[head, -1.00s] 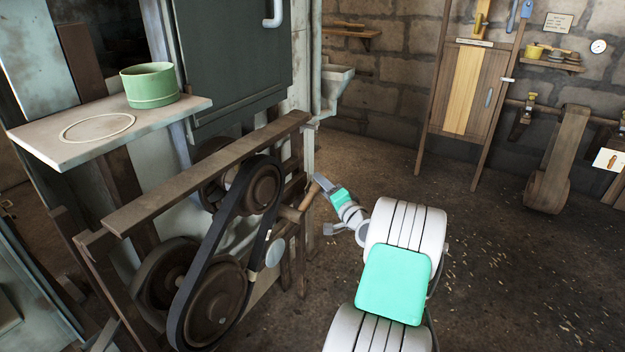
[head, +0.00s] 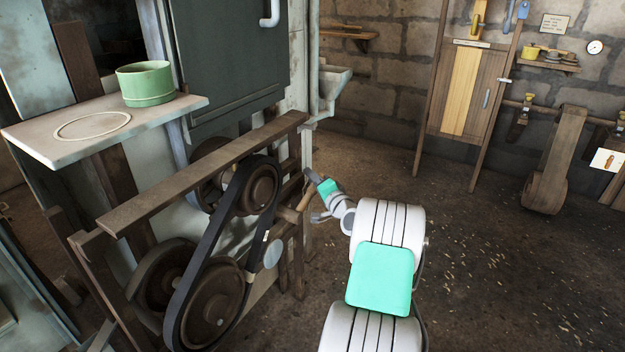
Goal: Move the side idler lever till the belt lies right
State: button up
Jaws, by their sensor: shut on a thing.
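The dark belt (head: 203,252) runs in a long loop around an upper pulley (head: 259,190) and a larger lower pulley (head: 214,306). A pale round disc (head: 272,254) sits close to the right run of the belt. The side idler lever (head: 305,198) shows as a wooden handle at the right of the frame. My gripper (head: 311,183) is at this handle and shut on it. The fingertips are small here, and the lever's lower part and its joint to the idler are hard to make out.
A wooden rail (head: 205,170) crosses above the pulleys. A shelf (head: 40,142) with a green pot (head: 146,84) juts out at the upper left. A dark cabinet (head: 232,60) stands behind. The floor (head: 470,260) to the right is open, with scattered chips.

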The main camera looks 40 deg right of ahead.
grip_shut()
jog(key=shift+a, duration=0.1)
dwell(0.8)
